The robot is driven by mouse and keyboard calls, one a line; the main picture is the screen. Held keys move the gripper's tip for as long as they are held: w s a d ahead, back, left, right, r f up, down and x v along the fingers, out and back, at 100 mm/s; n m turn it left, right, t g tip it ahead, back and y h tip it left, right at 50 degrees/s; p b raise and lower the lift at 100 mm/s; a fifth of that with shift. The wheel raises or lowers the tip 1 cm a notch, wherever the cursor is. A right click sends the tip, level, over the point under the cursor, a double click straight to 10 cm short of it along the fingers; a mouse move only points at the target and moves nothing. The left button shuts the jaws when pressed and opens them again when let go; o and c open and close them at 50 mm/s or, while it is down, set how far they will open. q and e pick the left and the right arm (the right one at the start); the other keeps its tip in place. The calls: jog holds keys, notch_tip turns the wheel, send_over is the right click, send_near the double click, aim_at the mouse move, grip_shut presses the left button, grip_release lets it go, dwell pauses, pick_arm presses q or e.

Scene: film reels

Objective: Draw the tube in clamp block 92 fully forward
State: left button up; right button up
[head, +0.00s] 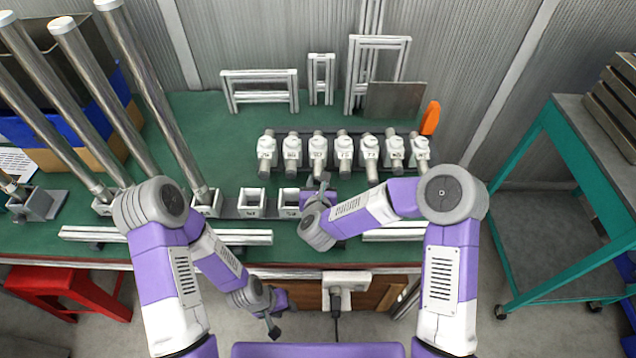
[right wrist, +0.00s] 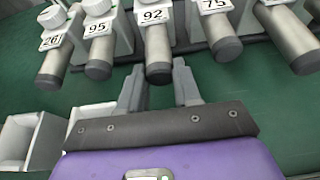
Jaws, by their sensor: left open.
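Clamp block 92 (right wrist: 153,15) is a white block with a number label, and its grey tube (right wrist: 157,48) with a dark end cap points toward me. In the head view the block (head: 317,146) is third from the left in the row. My right gripper (right wrist: 160,88) has its fingers apart, one on each side of the tube's end; I cannot tell whether they touch it. In the head view this gripper (head: 322,182) is just in front of the row, partly hidden by my arm. My left gripper (head: 273,326) is open and empty, low before the table.
Neighbouring blocks 95 (right wrist: 97,27) and 75 (right wrist: 214,6) hold similar tubes close on either side. White open sockets (head: 251,201) and long rails (head: 215,237) lie nearer the front. Green table (head: 215,120) is clear behind the row's left.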

grip_shut()
jog(key=shift+s+f+b, duration=0.2)
jog(key=shift+s+b, duration=0.3)
jog(key=shift+b, duration=0.1)
jog(key=shift+s+r, duration=0.1)
jog(key=shift+s, duration=0.35)
jog(key=o, duration=0.8)
grip_release()
jog(key=shift+c, duration=0.2)
pick_arm(q)
jog(key=shift+s+f, duration=0.45)
jog(key=shift+f, duration=0.2)
jog(key=shift+r+p, duration=0.65)
pick_arm(e)
jog(key=v, duration=0.7)
jog(key=shift+s+r, duration=0.2)
